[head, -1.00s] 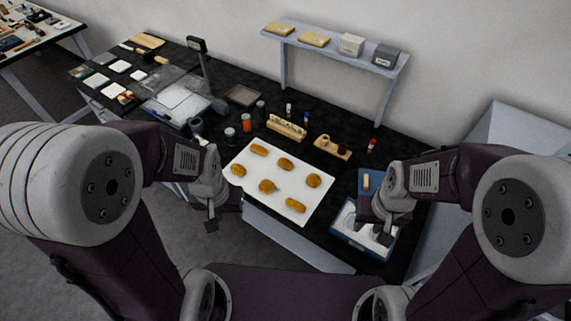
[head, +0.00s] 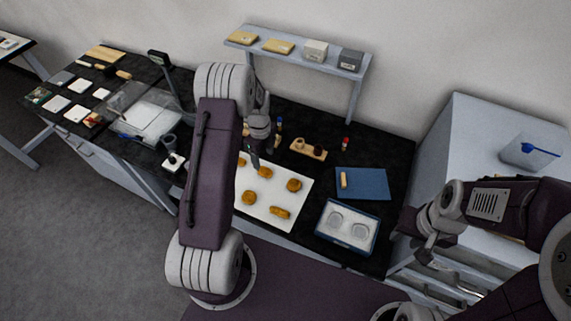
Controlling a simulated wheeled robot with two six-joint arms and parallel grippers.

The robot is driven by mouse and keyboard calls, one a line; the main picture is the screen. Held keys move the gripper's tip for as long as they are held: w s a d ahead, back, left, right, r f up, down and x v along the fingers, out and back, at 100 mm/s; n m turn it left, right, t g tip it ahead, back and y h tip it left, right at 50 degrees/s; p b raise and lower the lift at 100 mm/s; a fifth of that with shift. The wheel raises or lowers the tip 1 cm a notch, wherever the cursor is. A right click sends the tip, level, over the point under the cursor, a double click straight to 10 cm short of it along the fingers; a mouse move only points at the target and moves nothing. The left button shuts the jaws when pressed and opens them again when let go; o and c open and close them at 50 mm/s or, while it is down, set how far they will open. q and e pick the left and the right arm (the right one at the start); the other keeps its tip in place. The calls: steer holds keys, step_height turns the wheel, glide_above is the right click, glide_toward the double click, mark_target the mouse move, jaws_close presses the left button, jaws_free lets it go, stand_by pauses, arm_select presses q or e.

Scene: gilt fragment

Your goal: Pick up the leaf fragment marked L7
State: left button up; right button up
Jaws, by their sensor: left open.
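Several golden-brown fragments lie apart on a white board (head: 262,214), among them one at the right (head: 294,185), one at the front (head: 280,212) and one at the left (head: 249,197). No L7 mark can be read on any of them, so I cannot tell which is L7. My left gripper (head: 253,157) is open over the back left of the board, and its arm hides the board's left part. Whether it touches a fragment is unclear. My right gripper (head: 425,254) hangs right of the black table, away from the board; its fingers are too unclear to read.
A blue-rimmed box with two round dishes (head: 347,226) and a blue mat (head: 374,184) lie right of the board. A wooden holder (head: 308,149) stands behind it. A raised shelf (head: 297,57) spans the back. A white cabinet (head: 468,135) stands at the right.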

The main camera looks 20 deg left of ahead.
mark_target(265, 170)
arm_select(q)
steer(key=shift+s+f, duration=0.15)
steer(key=shift+f, duration=0.15)
step_height(265, 170, down, 3)
steer(key=shift+r+p, duration=0.2)
steer(key=shift+p, duration=0.45)
steer(key=shift+w+a+f, duration=0.1)
steer(key=shift+w+f, duration=0.1)
steer(key=shift+f, duration=0.25)
steer(key=shift+f+p, duration=0.3)
steer(key=shift+p, duration=0.05)
step_height(265, 170, down, 4)
steer(key=shift+w+a+r+p, duration=0.1)
steer(key=shift+w+p, duration=0.05)
steer(key=shift+p, duration=0.55)
steer(key=shift+w+f, duration=0.1)
steer(key=shift+f, duration=0.3)
steer(key=shift+r, duration=0.1)
jaws_close()
